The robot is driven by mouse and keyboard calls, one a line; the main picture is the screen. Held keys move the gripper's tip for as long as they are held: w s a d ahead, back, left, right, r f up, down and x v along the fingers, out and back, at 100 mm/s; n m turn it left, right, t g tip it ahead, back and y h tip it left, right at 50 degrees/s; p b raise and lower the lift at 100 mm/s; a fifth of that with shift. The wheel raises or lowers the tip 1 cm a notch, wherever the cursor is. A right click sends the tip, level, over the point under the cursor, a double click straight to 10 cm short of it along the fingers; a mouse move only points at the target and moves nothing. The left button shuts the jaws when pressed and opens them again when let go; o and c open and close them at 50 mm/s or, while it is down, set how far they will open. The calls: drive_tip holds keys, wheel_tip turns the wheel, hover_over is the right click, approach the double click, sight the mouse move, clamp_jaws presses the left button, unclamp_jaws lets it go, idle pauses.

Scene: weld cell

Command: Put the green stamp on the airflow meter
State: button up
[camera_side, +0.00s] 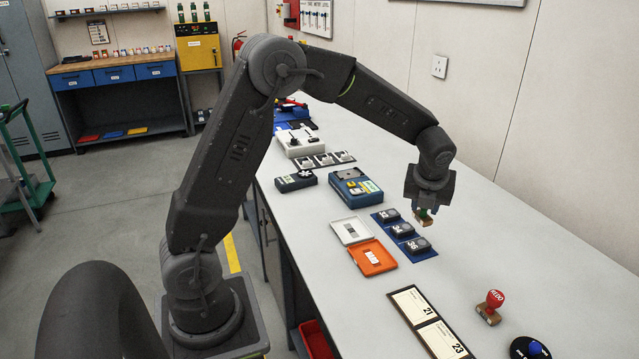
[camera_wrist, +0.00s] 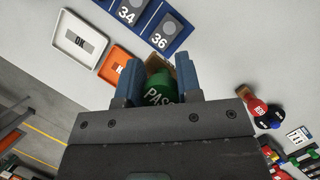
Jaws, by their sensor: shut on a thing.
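The green stamp (camera_wrist: 162,90) has a green handle marked PASS and a wooden block. My gripper (camera_wrist: 158,72) is shut on it, with a blue finger on each side. In the side view the stamp (camera_side: 424,219) hangs from my gripper (camera_side: 426,208), over or close beside the blue mat (camera_side: 428,255) with its dark numbered pieces. The height of the gap cannot be told. A blue boxy instrument with a small screen (camera_side: 356,187) and a dark handheld device (camera_side: 296,181) stand farther back. I cannot tell which item is the airflow meter.
A white OK tray (camera_side: 350,231) and an orange tray (camera_side: 386,266) lie left of the mat. Number cards (camera_side: 425,318), a red-handled stamp (camera_side: 490,305) and a black round piece with a blue knob (camera_side: 530,348) are nearer the camera. The bench's right side is clear.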

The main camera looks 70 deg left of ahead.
drive_tip(key=a+n, duration=0.3)
drive_tip(key=a, duration=1)
drive_tip(key=n+g+y, duration=0.1)
drive_tip(key=n+g, duration=0.2)
drive_tip(key=n, duration=0.3)
hover_over(293, 174)
drive_tip(key=d, duration=0.2)
wheel_tip(293, 174, down, 8)
drive_tip(key=shift+w+a+r, duration=0.1)
drive_tip(key=shift+a+r, duration=0.05)
drive_tip(key=o, duration=0.9)
drive_tip(key=shift+o, duration=0.2)
